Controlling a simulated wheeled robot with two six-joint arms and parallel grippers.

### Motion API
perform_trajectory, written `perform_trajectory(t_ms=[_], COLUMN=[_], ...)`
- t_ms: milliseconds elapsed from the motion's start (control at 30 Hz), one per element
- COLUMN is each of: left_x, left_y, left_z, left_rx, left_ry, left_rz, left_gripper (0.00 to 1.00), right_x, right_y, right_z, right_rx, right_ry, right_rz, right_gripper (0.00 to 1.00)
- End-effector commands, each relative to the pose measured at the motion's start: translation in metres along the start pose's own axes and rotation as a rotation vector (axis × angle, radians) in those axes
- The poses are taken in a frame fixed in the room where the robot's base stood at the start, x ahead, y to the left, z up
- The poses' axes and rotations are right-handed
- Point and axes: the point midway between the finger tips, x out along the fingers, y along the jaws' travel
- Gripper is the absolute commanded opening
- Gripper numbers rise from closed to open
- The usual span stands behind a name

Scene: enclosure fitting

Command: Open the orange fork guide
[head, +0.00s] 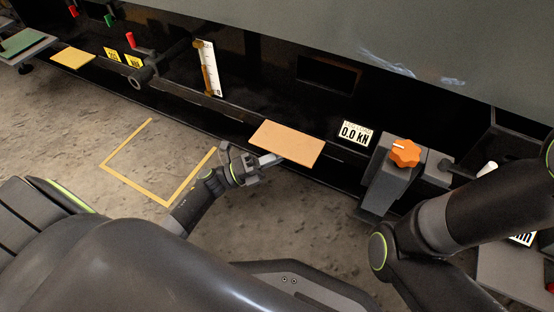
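No part is clearly recognisable as a fork guide. A flat orange-tan plate (287,143) lies on the front ledge of the dark enclosure, near the middle of the head view. A bright orange lobed knob (404,152) sits on a grey block to its right. My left gripper (268,160) is at the plate's lower left edge, with a pale grey finger close to it. I cannot tell whether it touches the plate, or whether the fingers are open or shut. My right arm comes in at the right and leaves the frame; its gripper is out of view.
A 0.0 kN display (355,134) stands between plate and knob. A white scale (208,68) and yellow labels (112,54) are further left. A yellow-tan plate (73,58) lies at far left. Yellow lines (135,184) mark open floor. A grey panel (400,45) overhangs the top.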

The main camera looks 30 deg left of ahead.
Motion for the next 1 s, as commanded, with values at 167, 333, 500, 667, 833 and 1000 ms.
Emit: perform_trajectory(t_ms=[167,333,500,667,833,1000], left_x=[-0.0007,-0.0013,-0.0016,-0.0016,-0.0016,-0.0021], left_y=[0.0066,0.0075,0.0080,0.0073,0.0059,0.0051], left_z=[0.0011,0.0005,0.0001,-0.0001,-0.0003,-0.0003], left_rx=[0.009,0.008,0.007,0.006,0.006,0.005], left_ry=[-0.005,-0.004,-0.005,-0.005,-0.004,-0.004], left_rz=[0.011,0.013,0.015,0.012,0.009,0.007], left_gripper=[0.00,0.00,0.15,0.33,0.33,0.33], right_x=[-0.0032,-0.0031,-0.0033,-0.0036,-0.0041,-0.0044], right_y=[0.0004,0.0004,0.0004,0.0007,0.0012,0.0016], right_z=[-0.0019,-0.0019,-0.0020,-0.0018,-0.0013,-0.0007], right_rx=[0.001,0.000,0.000,-0.002,-0.004,-0.006], right_ry=[0.002,0.002,0.002,0.000,-0.003,-0.006], right_rz=[-0.002,-0.003,-0.003,-0.003,-0.003,-0.002], right_gripper=[0.00,0.00,0.00,0.00,0.00,0.00])
